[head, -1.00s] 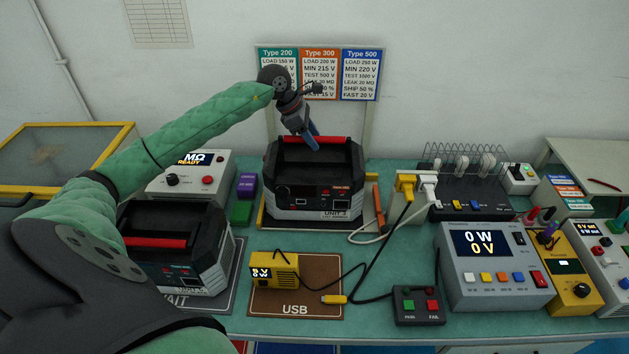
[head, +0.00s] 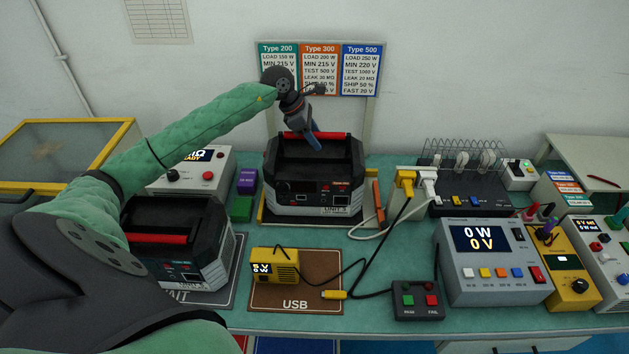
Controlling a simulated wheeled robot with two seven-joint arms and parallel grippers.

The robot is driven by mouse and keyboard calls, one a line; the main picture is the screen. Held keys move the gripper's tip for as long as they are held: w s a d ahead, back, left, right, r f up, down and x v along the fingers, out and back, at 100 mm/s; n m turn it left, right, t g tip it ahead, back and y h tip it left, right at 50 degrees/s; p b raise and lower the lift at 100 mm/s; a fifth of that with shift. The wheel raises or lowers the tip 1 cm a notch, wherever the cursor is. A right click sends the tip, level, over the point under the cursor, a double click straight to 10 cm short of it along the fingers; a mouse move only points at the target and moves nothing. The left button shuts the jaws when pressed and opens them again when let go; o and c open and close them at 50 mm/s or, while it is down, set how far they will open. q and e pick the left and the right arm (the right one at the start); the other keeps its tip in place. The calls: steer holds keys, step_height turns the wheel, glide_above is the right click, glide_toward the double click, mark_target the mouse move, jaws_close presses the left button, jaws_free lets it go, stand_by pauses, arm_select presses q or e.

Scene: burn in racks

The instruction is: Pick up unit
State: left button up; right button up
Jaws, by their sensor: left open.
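A black and grey power unit (head: 318,187) with a red handle bar (head: 335,136) stands upright at the back middle of the bench, its label reading like UNIT 3 or 5. My left gripper (head: 314,140) points down at this unit's handle from above, with its blue fingers overlapping the red bar. The gripper is open; whether the fingers straddle or touch the bar cannot be told. A second similar unit (head: 185,255) with a red handle stands at the left on a dark mat marked WAIT, partly hidden by my left arm. My right gripper is not in view.
A brown USB mat (head: 322,298) with a yellow meter (head: 274,266) lies in front. A PASS/FAIL box (head: 418,301), a grey power meter (head: 492,265) and a wire rack (head: 468,165) stand to the right. A grey tester (head: 200,170) is behind my arm. Cables cross the middle.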

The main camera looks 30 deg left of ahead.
arm_select(q)
steer(key=shift+f+b, duration=0.2)
steer(key=shift+b, duration=0.2)
stand_by(0.3)
jaws_close()
stand_by(1.4)
steer(key=shift+w+r, duration=0.15)
steer(key=shift+r, duration=0.05)
